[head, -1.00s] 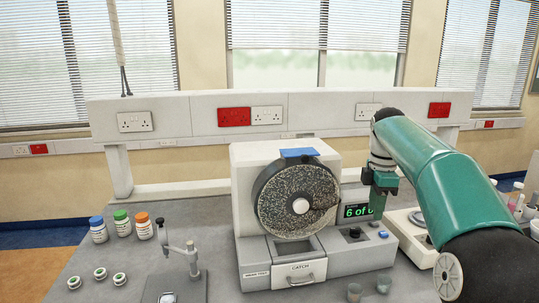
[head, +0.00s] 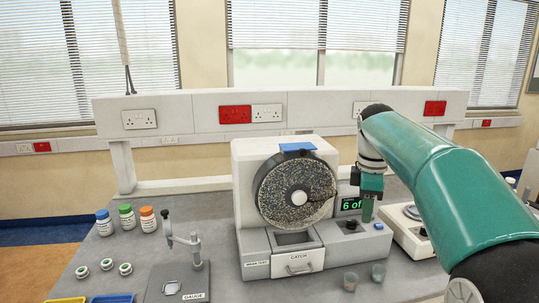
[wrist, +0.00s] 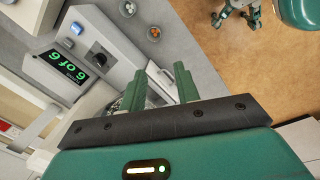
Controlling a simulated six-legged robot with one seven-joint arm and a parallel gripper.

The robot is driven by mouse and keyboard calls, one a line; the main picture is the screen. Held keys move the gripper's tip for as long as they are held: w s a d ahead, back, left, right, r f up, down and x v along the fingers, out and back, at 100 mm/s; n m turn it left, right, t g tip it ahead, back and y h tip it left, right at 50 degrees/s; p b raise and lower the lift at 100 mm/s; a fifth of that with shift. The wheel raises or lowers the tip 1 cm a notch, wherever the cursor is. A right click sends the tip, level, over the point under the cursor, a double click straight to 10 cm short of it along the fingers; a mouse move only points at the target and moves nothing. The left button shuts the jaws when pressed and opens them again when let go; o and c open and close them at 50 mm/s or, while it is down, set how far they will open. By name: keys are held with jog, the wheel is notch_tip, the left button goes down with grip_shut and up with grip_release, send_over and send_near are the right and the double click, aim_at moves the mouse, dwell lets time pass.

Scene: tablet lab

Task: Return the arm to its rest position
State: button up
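My green arm (head: 445,190) reaches in from the right in the head view and bends down at the wrist. My gripper (head: 367,212) points down beside the green display (head: 351,204) of the drum machine and partly covers its text. In the wrist view my gripper (wrist: 158,82) has its two green fingers apart, with nothing between them. The display (wrist: 70,67) reads "6 of 6" there. In the head view the drum machine (head: 246,178) has a round speckled drum (head: 285,206) and a closed front drawer marked CATCH (head: 299,261).
A white balance (head: 409,236) stands right of the machine, under my arm. Two small cups (head: 350,281) sit in front. Three bottles (head: 126,217), several small round pots (head: 106,264) and a gauge stand (head: 184,243) are at the left. Yellow and blue trays (head: 112,298) show at the lower edge.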

jog(key=s+a+f+m+t, duration=0.1)
jog(key=s+a+m+t, duration=0.2)
jog(key=s, duration=0.6)
jog(key=s+a+f+m, duration=0.1)
jog(key=s+a+m, duration=0.2)
jog(key=s+m, duration=0.4)
jog(key=s+a+f+m+t, duration=0.1)
jog(key=s+f+m, duration=0.3)
jog(key=s+f, duration=0.4)
jog(key=s, duration=0.3)
jog(key=shift+a+f+m+t+y, duration=0.15)
jog(key=shift+f+m+t+y, duration=0.15)
jog(key=shift+t, duration=0.1)
